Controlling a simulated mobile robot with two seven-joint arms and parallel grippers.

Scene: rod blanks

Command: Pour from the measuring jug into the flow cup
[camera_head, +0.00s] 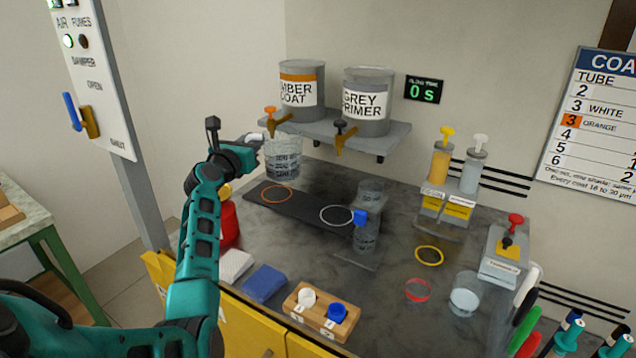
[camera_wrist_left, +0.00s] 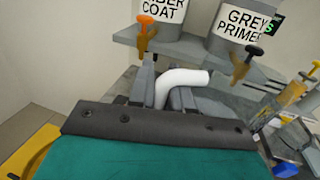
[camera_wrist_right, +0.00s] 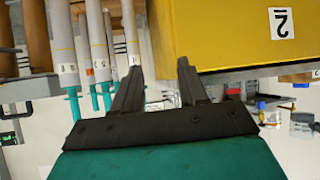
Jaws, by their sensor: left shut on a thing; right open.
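The measuring jug (camera_head: 283,157) is a clear, graduated vessel below the orange-handled tap of the amber coat can in the head view. It looks upright; its contents cannot be made out. My left gripper (camera_head: 254,150) is at its left side. In the left wrist view its fingers (camera_wrist_left: 163,92) are shut on the jug's white curved handle (camera_wrist_left: 185,80). A clear vessel with a blue tap (camera_head: 360,217), apparently the flow cup, stands right of the jug, with a clear container (camera_head: 366,240) below. My right gripper (camera_wrist_right: 158,85) is open and empty beside a yellow cabinet.
Amber coat (camera_head: 298,95) and grey primer (camera_head: 367,112) cans stand on a shelf (camera_head: 390,140) over the bench. A black mat (camera_head: 308,207) carries orange and white rings. The timer (camera_head: 425,90) reads 0 s. A numbered wooden block (camera_head: 320,312) stands at the front edge.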

